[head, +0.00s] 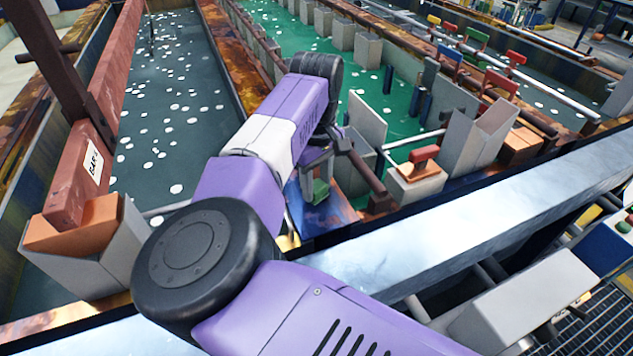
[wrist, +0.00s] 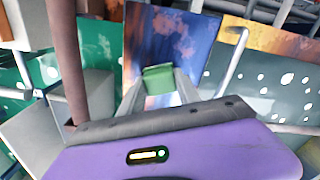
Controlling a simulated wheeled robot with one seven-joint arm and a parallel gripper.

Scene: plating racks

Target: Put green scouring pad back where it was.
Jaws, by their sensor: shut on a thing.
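My gripper (head: 318,178) hangs over the near end of the divider between the two tanks. It is shut on the green scouring pad (head: 320,191), which shows as a small green block low between the fingers. In the wrist view the green scouring pad (wrist: 158,79) sits between the two grey fingertips, in front of a blue stained plate (wrist: 168,40). I cannot tell whether the pad touches that surface. Part of the pad is hidden by the fingers.
Grey boxes, one with a red-handled block (head: 424,157), stand further right. A steel rail (head: 480,215) runs along the front. Green liquid (head: 300,45) and dark liquid (head: 165,110) with white floating pieces fill the tanks.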

